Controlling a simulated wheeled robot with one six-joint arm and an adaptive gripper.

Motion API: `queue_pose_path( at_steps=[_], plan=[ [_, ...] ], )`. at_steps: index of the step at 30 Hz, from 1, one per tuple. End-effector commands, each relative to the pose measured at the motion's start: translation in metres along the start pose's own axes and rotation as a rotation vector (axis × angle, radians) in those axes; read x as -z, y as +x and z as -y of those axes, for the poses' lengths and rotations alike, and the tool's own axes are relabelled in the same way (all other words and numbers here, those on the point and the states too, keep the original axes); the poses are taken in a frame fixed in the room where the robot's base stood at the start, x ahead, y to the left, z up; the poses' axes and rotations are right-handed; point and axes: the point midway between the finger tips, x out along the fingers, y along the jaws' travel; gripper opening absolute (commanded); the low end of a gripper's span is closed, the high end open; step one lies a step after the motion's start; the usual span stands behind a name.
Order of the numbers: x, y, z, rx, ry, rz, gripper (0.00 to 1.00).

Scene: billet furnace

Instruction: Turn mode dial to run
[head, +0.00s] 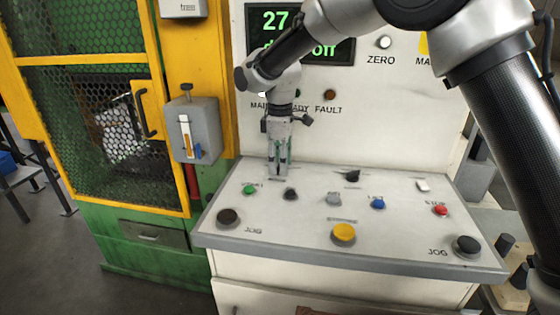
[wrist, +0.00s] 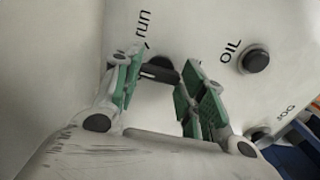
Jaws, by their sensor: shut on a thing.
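The mode dial (wrist: 160,72) is a dark knob on the pale sloping control panel (head: 315,205), seen in the wrist view beside the printed word "run". My gripper (wrist: 155,80) points down at the panel, with its green-padded fingers on either side of the dial, closed on it. In the head view my gripper (head: 280,170) is at the panel's back left and hides the dial. The dial is partly covered by the fingers in the wrist view, so its exact pointing direction is hard to tell.
A dark OIL button (wrist: 256,60) sits close to the right finger. The panel also holds a green button (head: 249,189), a blue button (head: 377,204), a red button (head: 440,210) and a yellow button (head: 343,233). A display (head: 325,48) rises behind; a yellow-framed guard (head: 100,100) stands left.

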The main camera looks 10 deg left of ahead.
Motion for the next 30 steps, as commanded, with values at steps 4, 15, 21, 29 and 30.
queue_pose_path(
  at_steps=[4,15,21,29,30],
  plan=[
    [0.0001,-0.0004,-0.0002,-0.001,0.005,0.000,0.17],
    [0.0001,-0.0006,-0.0003,-0.001,0.160,-0.001,0.17],
    [0.0001,-0.0007,-0.0004,-0.001,0.326,-0.001,0.17],
    [0.0002,-0.0009,-0.0004,-0.001,0.543,-0.001,0.17],
    [0.0002,-0.0009,-0.0005,-0.001,0.572,-0.001,0.17]
  ],
)
